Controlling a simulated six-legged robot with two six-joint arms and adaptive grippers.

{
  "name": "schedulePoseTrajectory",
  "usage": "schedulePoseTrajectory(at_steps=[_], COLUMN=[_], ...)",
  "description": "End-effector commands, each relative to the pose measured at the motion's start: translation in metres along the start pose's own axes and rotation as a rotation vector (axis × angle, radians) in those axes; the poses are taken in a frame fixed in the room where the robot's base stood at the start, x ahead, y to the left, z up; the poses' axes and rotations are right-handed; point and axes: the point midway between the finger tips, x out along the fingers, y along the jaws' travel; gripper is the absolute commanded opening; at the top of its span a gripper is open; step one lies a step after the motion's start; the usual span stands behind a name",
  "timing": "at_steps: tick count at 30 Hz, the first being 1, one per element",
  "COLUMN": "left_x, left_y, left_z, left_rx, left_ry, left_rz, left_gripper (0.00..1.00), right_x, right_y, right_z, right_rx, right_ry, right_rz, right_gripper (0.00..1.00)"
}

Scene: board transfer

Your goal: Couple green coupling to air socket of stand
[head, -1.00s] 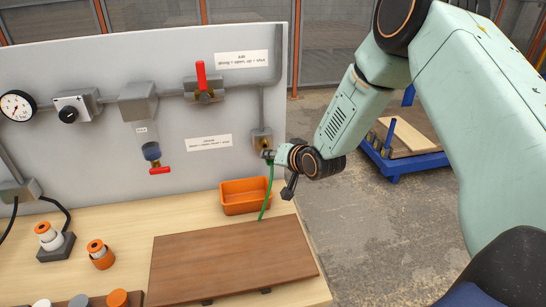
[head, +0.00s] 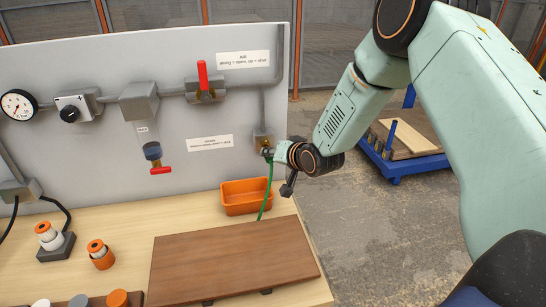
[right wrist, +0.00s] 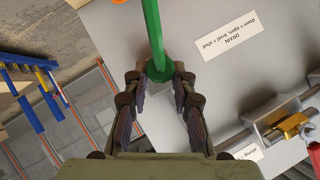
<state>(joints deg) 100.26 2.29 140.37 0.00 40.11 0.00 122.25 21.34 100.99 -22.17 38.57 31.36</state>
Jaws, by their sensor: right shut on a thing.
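The air socket (head: 263,140) is a small grey box with a brass fitting, low on the right side of the grey stand panel (head: 215,100). My right gripper (head: 268,153) is right at the front of this socket in the head view. In the right wrist view my right gripper (right wrist: 159,77) is shut on the green coupling (right wrist: 160,70), with a finger on each side. The green hose (head: 267,195) hangs from the coupling toward the bench. The coupling's front end and the socket mouth are hidden, so I cannot tell whether they touch. My left gripper is not in view.
An orange bin (head: 246,198) stands under the socket, beside the hose. A brown board (head: 235,260) lies on the bench front. A red-handled valve (head: 204,82) sits higher on the panel. Open floor lies right of the bench, with a blue cart (head: 400,165) behind my arm.

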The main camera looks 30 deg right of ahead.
Motion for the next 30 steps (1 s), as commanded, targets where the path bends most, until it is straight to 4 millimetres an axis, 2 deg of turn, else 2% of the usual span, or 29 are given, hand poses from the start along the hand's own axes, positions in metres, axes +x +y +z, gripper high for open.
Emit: schedulePoseTrajectory(at_steps=[30], left_x=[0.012], left_y=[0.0], left_z=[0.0], left_rx=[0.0], left_ry=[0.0], left_rz=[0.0], left_gripper=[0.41], right_x=[0.016], right_y=[-0.001], right_z=[-0.012], right_rx=[-0.002], right_ry=[0.003], right_rz=[-0.003], right_gripper=[0.0])
